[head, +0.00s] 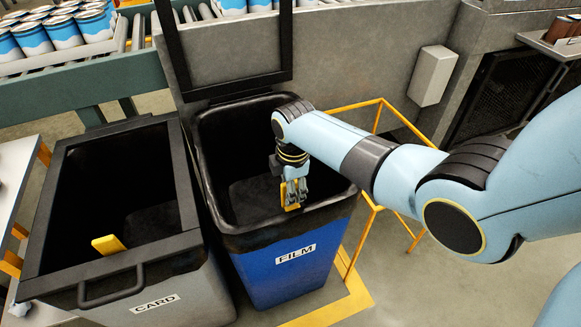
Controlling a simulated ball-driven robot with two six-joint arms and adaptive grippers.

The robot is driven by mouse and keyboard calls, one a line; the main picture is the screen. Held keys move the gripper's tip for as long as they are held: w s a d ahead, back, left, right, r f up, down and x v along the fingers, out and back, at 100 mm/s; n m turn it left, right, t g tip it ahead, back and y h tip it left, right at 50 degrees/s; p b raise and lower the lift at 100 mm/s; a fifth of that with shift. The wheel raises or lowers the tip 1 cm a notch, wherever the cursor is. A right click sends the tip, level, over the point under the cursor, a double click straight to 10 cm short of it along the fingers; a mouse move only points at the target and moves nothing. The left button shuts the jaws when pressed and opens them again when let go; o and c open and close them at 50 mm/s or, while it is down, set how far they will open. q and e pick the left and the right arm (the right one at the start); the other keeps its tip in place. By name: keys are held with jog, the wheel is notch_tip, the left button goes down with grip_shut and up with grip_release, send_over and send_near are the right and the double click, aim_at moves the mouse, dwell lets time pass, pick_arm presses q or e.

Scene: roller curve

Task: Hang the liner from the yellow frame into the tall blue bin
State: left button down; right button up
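The blue bin (285,272), labelled FILM, stands open in the middle of the head view. Black material lines its inside and lies over its rim (232,241), with an uneven lower edge on the front. It looks like the liner, but I cannot tell it from a black rim for certain. The yellow frame (355,106) stands right of the bin, partly behind my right arm; no liner shows on its visible rails. My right gripper (293,196) points down over the bin's opening near the front rim. Yellow shows at its fingers; whether they hold anything is unclear. My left gripper is out of view.
A grey bin (185,304) labelled CARD stands close on the left, with a yellow piece (108,244) at its opening. A raised black lid frame (238,87) stands behind the blue bin. A conveyor (80,63) with cans runs behind. Yellow floor marking (345,306) lies front right.

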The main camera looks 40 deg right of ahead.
notch_tip(320, 180, up, 12)
jog(key=s, duration=0.1)
jog(key=shift+a, duration=0.15)
dwell(0.4)
jog(key=shift+s+f, duration=0.1)
jog(key=shift+f, duration=0.05)
dwell(0.3)
